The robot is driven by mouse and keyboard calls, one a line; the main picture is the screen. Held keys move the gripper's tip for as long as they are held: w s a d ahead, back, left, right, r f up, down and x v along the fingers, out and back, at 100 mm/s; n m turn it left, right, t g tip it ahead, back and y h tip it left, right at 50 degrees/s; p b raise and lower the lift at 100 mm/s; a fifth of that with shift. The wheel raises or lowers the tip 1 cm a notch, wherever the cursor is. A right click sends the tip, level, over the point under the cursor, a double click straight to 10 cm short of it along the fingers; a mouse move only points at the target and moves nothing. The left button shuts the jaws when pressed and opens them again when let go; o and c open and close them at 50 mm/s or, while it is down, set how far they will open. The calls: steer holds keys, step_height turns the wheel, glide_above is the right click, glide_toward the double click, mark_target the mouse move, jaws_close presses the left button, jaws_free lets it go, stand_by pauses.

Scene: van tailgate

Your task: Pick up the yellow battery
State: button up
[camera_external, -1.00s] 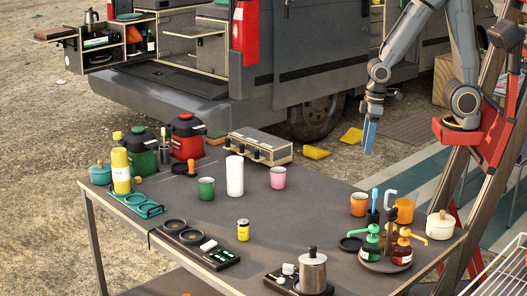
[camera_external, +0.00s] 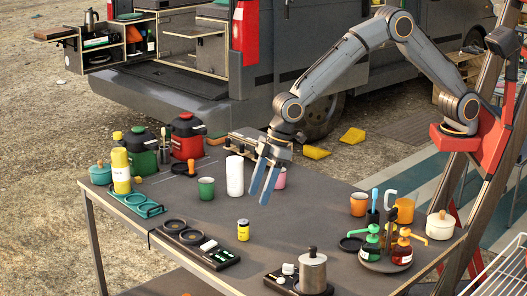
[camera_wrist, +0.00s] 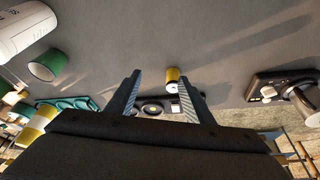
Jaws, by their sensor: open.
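The yellow battery (camera_external: 243,230) is a small upright cylinder with a yellow body, a dark band and a pale top. It stands on the dark table near the middle of the front half. In the wrist view the battery (camera_wrist: 172,80) shows near the tip of the right-hand finger. My gripper (camera_external: 258,199) is open and empty above the table, higher than the battery and a little to its right in the external view. Its two blue-grey fingers point down; in the wrist view the gripper (camera_wrist: 160,78) has them spread apart.
Black trays (camera_external: 196,242) with round recesses lie left of the battery. A metal pot (camera_external: 313,272) stands front right. The table around the battery is clear.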

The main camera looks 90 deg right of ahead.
glide_above(244, 220)
steer(key=s+d, duration=0.1)
steer(key=s, duration=0.2)
steer(key=f, duration=0.1)
steer(key=shift+n, duration=0.3)
steer(key=shift+w+p+x, duration=0.15)
steer(key=shift+p+x, duration=0.55)
steer(key=shift+x, duration=1.25)
steer(key=shift+w+p+x, duration=0.15)
steer(key=shift+p+x, duration=0.55)
steer(key=shift+x, duration=1.3)
steer(key=shift+r, duration=0.15)
jaws_close()
steer(key=shift+r, duration=0.15)
